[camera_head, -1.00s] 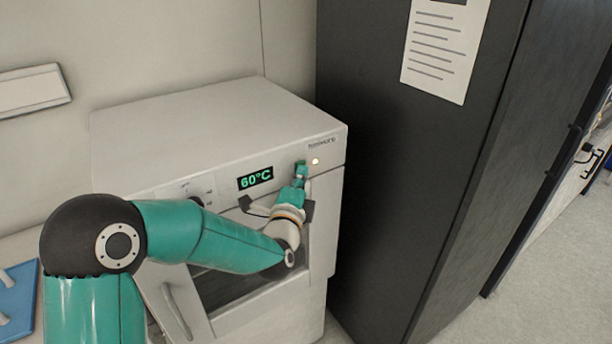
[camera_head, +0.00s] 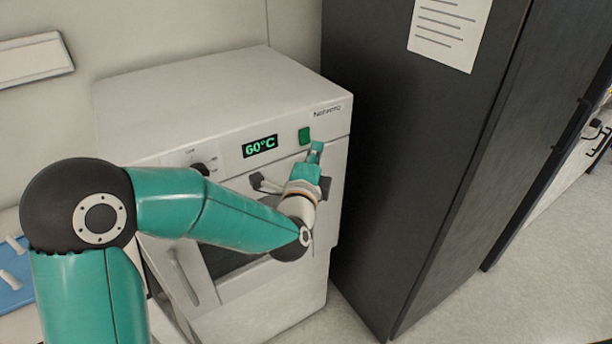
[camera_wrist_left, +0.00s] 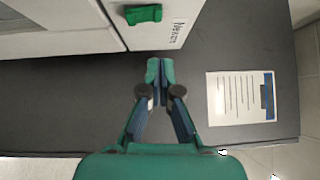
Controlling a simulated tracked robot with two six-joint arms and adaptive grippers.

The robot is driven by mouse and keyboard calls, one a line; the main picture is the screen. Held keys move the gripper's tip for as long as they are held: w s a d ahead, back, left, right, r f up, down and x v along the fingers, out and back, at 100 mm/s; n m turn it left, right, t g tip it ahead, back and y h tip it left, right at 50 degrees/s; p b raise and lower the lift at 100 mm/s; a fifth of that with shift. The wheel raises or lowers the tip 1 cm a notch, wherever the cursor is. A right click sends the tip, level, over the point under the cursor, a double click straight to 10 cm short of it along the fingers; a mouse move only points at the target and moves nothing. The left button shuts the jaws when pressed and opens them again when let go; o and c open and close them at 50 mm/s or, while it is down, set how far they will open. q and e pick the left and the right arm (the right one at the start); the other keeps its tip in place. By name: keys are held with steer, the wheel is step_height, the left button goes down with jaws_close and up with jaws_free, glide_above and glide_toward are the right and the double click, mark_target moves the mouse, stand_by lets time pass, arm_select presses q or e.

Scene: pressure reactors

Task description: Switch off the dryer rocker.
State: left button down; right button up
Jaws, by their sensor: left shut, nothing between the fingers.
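The dryer (camera_head: 240,110) is a white box-shaped cabinet with a green display (camera_head: 260,146) reading 60°C. Its green rocker (camera_head: 304,135) is on the front panel, right of the display; it also shows at the top of the left wrist view (camera_wrist_left: 144,14). No glowing lamp shows beside the rocker now. My left gripper (camera_head: 316,148) is just below and right of the rocker, apart from it. In the left wrist view its fingertips (camera_wrist_left: 160,68) are together with nothing between them. My right gripper is not in view.
A tall dark cabinet (camera_head: 400,150) with a paper sheet (camera_head: 450,30) stands close on the dryer's right. A knob (camera_head: 200,168) is left of the display. A blue tray (camera_head: 12,290) lies at the lower left. Floor is open at the right.

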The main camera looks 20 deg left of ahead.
arm_select(q)
steer(key=s+d+b, duration=0.1)
steer(key=s, duration=0.7)
steer(key=shift+s+r, duration=0.3)
steer(key=shift+r, duration=0.05)
